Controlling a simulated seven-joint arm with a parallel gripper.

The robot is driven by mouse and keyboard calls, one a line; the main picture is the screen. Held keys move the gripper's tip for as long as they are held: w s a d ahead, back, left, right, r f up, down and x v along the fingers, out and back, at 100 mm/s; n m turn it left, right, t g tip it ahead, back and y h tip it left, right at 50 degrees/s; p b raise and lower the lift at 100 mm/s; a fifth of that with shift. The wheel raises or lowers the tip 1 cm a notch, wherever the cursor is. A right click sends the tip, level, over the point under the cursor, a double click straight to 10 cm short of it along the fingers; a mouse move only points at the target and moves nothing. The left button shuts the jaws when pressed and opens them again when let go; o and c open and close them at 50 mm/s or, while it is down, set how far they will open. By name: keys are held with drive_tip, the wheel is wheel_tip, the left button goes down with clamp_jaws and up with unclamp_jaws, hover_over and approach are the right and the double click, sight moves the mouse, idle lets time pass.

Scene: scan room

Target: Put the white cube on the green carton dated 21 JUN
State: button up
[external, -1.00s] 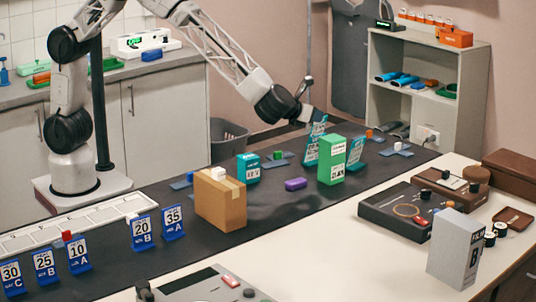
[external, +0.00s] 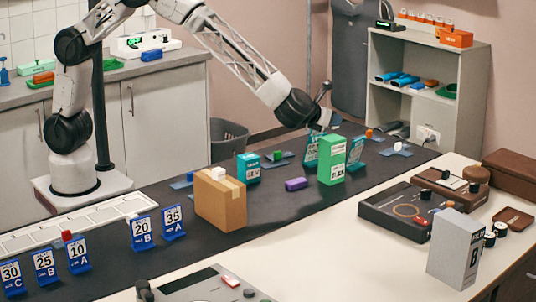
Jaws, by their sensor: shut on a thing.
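The green carton (external: 331,160) stands upright on the dark mat, right of centre. A smaller teal carton (external: 247,168) stands further left. The print on both is too small to read. My gripper (external: 322,122) points down behind the green carton and beside the teal cards. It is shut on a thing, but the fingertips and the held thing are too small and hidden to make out. One white cube (external: 398,146) sits on a blue stand at the right.
Teal cards (external: 312,149) stand close beside the green carton. A cardboard box (external: 220,203) and a purple block (external: 296,184) are to the left. Blue number cards (external: 142,233) stand at the front left. A grey shelf (external: 425,85) stands behind on the right.

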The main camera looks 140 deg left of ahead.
drive_tip(key=shift+f, duration=1.6)
drive_tip(key=shift+f, duration=0.15)
drive_tip(key=o, duration=0.9)
drive_tip(key=v, duration=1.2)
drive_tip(key=shift+d, duration=0.1)
